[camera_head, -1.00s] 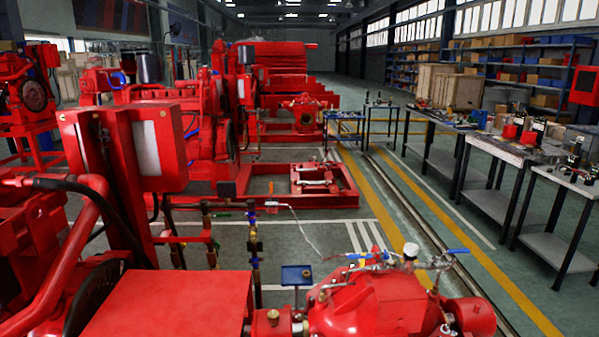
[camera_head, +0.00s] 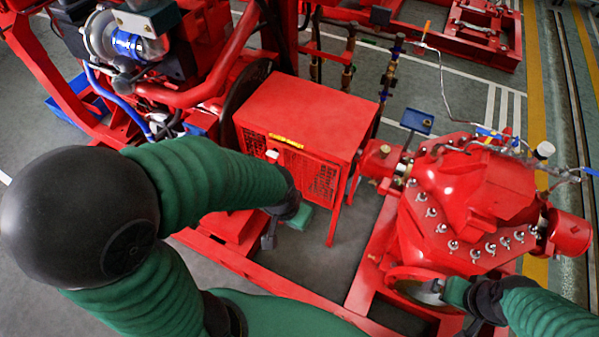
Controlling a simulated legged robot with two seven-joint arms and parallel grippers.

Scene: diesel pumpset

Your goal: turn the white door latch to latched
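A small white piece that looks like the door latch (camera_head: 272,155) sits on the front of a red box-shaped cabinet (camera_head: 313,112), near its upper left corner. Its turn position is too small to tell. My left arm comes in from the left; its gripper (camera_head: 270,238) hangs low in front of the cabinet, below the latch and apart from it. The wrist hides part of the cabinet's louvred front, and the finger opening is unclear. My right gripper (camera_head: 440,290) is at the lower right, by the pump's lower red flange; its fingers are mostly hidden.
A red pump (camera_head: 470,195) with several bolts stands right of the cabinet. An engine with blue hoses (camera_head: 130,45) is at the upper left. A red base frame (camera_head: 365,285) runs below, with grey floor between. A yellow label (camera_head: 285,139) is on the cabinet.

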